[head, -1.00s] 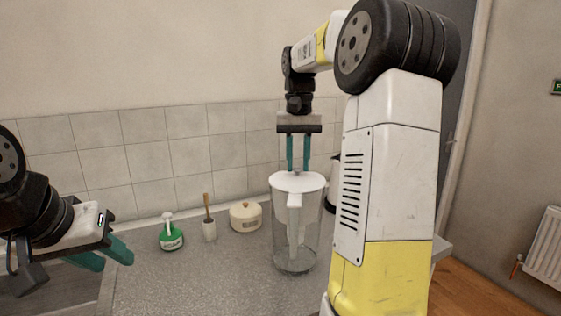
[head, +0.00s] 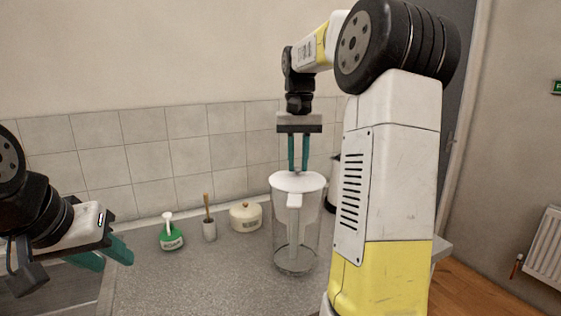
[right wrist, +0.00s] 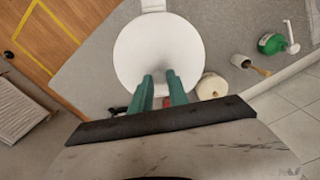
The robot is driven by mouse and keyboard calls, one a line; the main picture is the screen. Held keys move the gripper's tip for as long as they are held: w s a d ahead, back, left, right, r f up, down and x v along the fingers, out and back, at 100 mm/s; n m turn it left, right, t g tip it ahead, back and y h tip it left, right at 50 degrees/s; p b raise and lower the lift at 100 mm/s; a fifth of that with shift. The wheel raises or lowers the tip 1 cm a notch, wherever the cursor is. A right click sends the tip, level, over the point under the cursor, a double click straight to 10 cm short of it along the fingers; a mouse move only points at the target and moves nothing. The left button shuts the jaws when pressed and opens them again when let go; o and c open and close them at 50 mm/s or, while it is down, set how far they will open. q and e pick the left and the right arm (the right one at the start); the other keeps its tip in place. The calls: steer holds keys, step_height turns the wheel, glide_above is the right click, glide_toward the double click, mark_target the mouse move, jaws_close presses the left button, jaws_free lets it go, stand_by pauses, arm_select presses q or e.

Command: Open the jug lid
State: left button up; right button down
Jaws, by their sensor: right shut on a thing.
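The clear jug (head: 309,235) stands upright on the grey counter. Its white lid (head: 286,182) covers the top and shows from above as a white disc in the right wrist view (right wrist: 150,45). The jug's white handle (head: 294,203) faces me. My right gripper (head: 298,170) points straight down over the lid, its teal fingers shut on the small lid knob, which they mostly hide. The same fingertips reach over the lid's edge region in the right wrist view (right wrist: 159,77). My left gripper (head: 108,257) is open and empty at the far left, away from the jug.
A green soap bottle (head: 171,238), a brush in a pale holder (head: 209,230) and a cream lidded pot (head: 246,217) stand left of the jug. A dark-and-white appliance (head: 333,183) is partly hidden behind it. The counter's front left (head: 190,285) is clear.

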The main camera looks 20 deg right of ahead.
mark_target(298, 169)
stand_by(0.7)
steer(key=r+t, duration=0.1)
steer(key=s+r+t+h, duration=0.1)
steer(key=s+a+r+t, duration=0.1)
steer(key=t, duration=0.1)
steer(key=shift+s+r+h, duration=0.15)
steer(key=shift+s+h, duration=0.1)
steer(key=shift+h, duration=0.15)
steer(key=shift+s+a+r+t+h, duration=0.25)
steer(key=shift+s+r+t, duration=0.1)
steer(key=shift+s+t, duration=0.2)
steer(key=shift+s+a+r+t+h, duration=0.2)
steer(key=shift+s+r+t+h, duration=0.15)
steer(key=shift+t, duration=0.3)
steer(key=t, duration=0.1)
steer(key=s, duration=0.1)
steer(key=s+t+h, duration=0.1)
steer(key=shift+s+a+r+t, duration=0.1)
steer(key=shift+a+r+t, duration=0.2)
steer(key=shift+a+r, duration=0.1)
steer(key=shift+s+a+r, duration=0.1)
steer(key=shift+s+a, duration=0.35)
steer(key=shift+s, duration=0.25)
